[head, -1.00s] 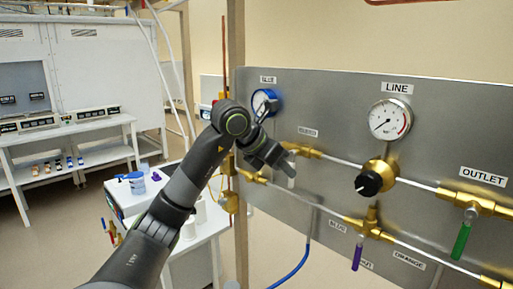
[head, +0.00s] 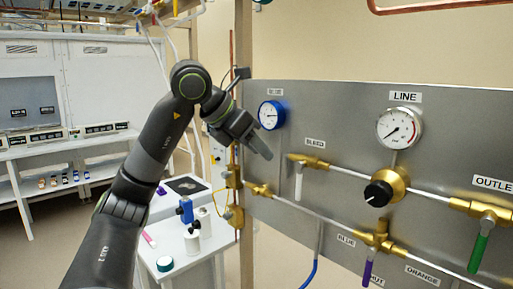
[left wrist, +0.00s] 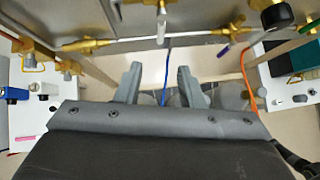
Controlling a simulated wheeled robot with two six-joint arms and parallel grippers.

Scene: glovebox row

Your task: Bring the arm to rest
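My left arm (head: 135,185) comes in from the lower left and is bent at a raised joint. Its left gripper (head: 258,147) hangs in front of the panel's left edge, just below the blue-rimmed gauge (head: 271,115) and left of the BLEED valve (head: 299,178). The BLEED valve's pale handle hangs down, clear of the fingers. In the left wrist view the two fingers (left wrist: 160,88) stand wide apart with nothing between them. My right gripper shows in neither view.
The grey gas panel (head: 335,130) fills the right side, with a LINE gauge (head: 399,128), a black-knobbed regulator (head: 380,192), a purple handle (head: 368,271) and a green handle (head: 479,250). A white bench (head: 205,245) with small bottles stands below left. Gloveboxes (head: 100,80) stand behind.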

